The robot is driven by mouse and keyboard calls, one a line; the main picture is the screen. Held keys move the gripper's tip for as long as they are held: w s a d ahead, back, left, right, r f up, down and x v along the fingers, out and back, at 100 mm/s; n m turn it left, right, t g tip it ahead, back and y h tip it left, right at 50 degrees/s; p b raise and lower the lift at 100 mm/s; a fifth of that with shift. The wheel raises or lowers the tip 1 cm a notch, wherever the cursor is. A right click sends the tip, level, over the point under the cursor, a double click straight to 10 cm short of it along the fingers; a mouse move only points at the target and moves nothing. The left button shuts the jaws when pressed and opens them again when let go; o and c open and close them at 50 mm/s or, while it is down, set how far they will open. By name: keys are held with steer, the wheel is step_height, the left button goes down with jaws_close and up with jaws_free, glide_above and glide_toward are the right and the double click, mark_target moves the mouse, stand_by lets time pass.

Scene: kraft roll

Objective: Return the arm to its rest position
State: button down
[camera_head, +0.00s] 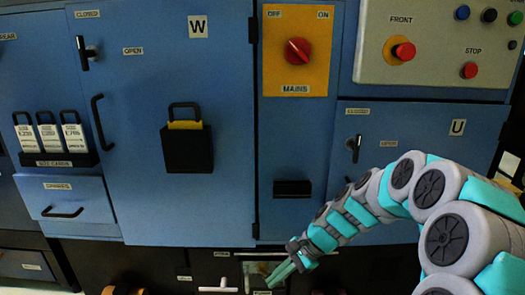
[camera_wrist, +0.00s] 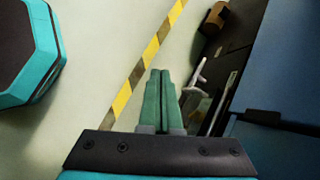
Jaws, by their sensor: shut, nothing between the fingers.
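My gripper (camera_head: 281,273) is low in front of the blue machine, at the bottom middle of the head view. My grey and teal arm reaches to it from the right. In the wrist view the two green fingers of my gripper (camera_wrist: 161,100) lie together with nothing between them. A white handle (camera_head: 217,288) is to the left of my gripper, apart from it. The same white handle (camera_wrist: 198,78) shows to the right of the fingers in the wrist view.
The blue cabinet (camera_head: 140,200) carries a black holder (camera_head: 187,150). A red mains switch (camera_head: 298,51) sits on a yellow plate. Door U (camera_head: 440,135) is behind my arm. A yellow and black floor stripe (camera_wrist: 148,56) crosses pale, clear floor.

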steer(key=s+d+r+n+h, duration=0.2)
steer(key=s+d+r+n, duration=0.1)
steer(key=s, duration=0.7)
steer(key=s+d+r+n+h+p, duration=0.1)
steer(key=s+d+r+n+h, duration=0.2)
steer(key=s, duration=0.7)
steer(key=s+d+r+n+g+h+p, duration=0.1)
steer(key=s+d+n, duration=0.4)
steer(key=s, duration=0.5)
step_height(320, 180, up, 3)
steer(key=shift+d+f+n+h, duration=0.1)
steer(key=shift+d+n+h, duration=0.25)
steer(key=shift+h, duration=0.45)
steer(key=shift+s, duration=0.1)
